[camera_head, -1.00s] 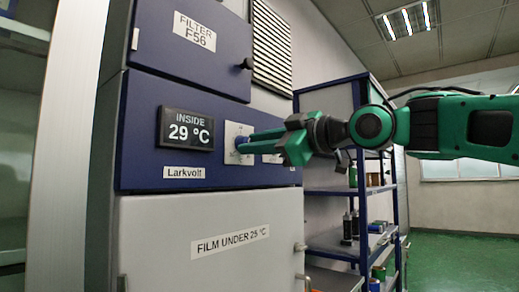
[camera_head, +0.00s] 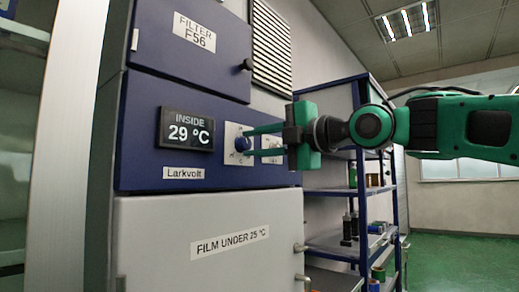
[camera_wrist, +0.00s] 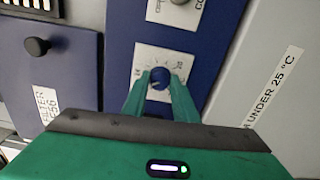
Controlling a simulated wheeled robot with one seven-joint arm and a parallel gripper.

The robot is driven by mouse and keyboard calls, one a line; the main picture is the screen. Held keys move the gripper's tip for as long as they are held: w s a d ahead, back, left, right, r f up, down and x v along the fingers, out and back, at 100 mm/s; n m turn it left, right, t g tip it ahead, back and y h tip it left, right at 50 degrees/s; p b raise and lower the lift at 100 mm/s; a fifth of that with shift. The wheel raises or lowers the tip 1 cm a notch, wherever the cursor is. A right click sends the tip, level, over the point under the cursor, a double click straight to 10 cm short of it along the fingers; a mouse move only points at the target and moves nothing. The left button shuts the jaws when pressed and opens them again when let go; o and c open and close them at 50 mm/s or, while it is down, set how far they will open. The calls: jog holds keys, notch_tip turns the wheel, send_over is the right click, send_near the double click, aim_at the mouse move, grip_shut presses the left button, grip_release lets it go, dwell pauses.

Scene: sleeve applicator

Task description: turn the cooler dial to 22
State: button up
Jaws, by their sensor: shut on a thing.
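The cooler dial is a round blue knob (camera_head: 242,143) on a white scale plate (camera_head: 232,156) on the cooler's dark blue panel. In the wrist view the knob (camera_wrist: 159,77) sits between the two green fingers, and the plate (camera_wrist: 172,59) shows around it. My gripper (camera_head: 257,143) is shut on the knob, one finger above and one below in the head view. The wrist view also shows my gripper (camera_wrist: 160,86). The scale figures are too small to read, and the fingers hide part of them. The cooler display (camera_head: 187,130) reads INSIDE 29 °C.
A second white plate with a knob (camera_wrist: 176,10) is beside the dial. The cooler's pale door (camera_head: 215,265) is labelled FILM UNDER 25 °C. A filter door with a black knob (camera_head: 247,64) is above. A blue shelf rack (camera_head: 345,190) stands at right.

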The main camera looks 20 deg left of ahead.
jog(key=n, duration=0.4)
jog(key=shift+f+n, duration=0.15)
jog(key=shift+n, duration=1.55)
jog(key=shift+a, duration=0.1)
jog(key=o, duration=1.1)
jog(key=shift+c, duration=0.2)
